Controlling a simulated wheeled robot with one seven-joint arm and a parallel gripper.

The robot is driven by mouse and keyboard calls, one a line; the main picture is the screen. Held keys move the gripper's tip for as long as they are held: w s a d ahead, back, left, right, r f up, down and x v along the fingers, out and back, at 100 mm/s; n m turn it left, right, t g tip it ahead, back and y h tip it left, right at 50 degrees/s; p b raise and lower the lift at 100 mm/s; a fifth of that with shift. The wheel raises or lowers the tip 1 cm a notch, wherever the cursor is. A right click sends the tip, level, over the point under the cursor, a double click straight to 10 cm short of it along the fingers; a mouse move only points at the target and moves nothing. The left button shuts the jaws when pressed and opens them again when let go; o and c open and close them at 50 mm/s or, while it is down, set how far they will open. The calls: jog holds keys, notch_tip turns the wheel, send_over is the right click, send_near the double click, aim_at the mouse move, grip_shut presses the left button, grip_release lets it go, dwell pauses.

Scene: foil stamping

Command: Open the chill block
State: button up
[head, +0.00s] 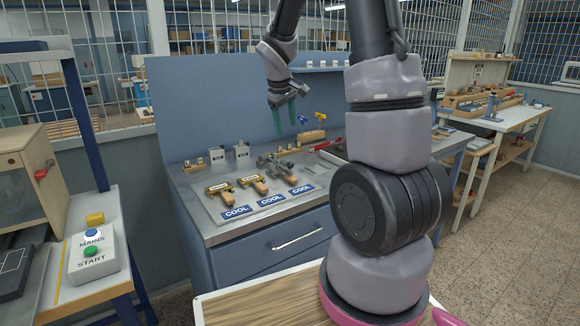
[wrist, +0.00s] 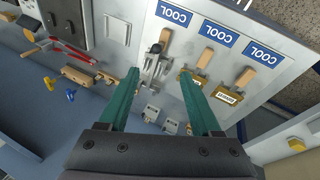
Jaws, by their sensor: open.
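No part is labelled as the chill block. A light metal plate (head: 265,212) on the bench bears three blue COOL labels. Behind the labels lie two brass stamps with wooden handles (head: 219,188) (head: 253,183) and a grey metal clamp-like piece (head: 275,164) with a wooden handle beside it. I cannot tell whether that piece is the chill block or whether it is shut. In the wrist view the grey piece (wrist: 153,68) shows between my fingertips, lower than them. My gripper (head: 285,121) is open and empty above the bench, its two green fingers (wrist: 158,73) apart.
Two small grey blocks (head: 217,155) (head: 242,152) stand behind the plate. A wooden block (head: 312,137), blue and yellow handled tools (head: 320,117) and a red tool (head: 321,146) lie to the right. A blue panel (head: 205,105) rises behind. A MAINS/START box (head: 97,255) sits at left.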

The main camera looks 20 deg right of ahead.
aim_at(290, 163)
jog(key=w+d+f+n, duration=0.1)
jog(key=w+f, duration=0.1)
jog(key=f, duration=0.4)
jog(key=w+d+f+n, duration=0.1)
jog(key=w+d+f, duration=0.1)
jog(key=f, duration=0.4)
jog(key=w+d+f+h, duration=0.1)
jog(key=w+f, duration=0.2)
jog(key=f, duration=0.3)
jog(key=shift+d+n+g, duration=0.25)
jog(key=shift+n+g, duration=0.05)
jog(key=shift+n, duration=0.1)
grip_shut()
jog(key=shift+w, duration=0.1)
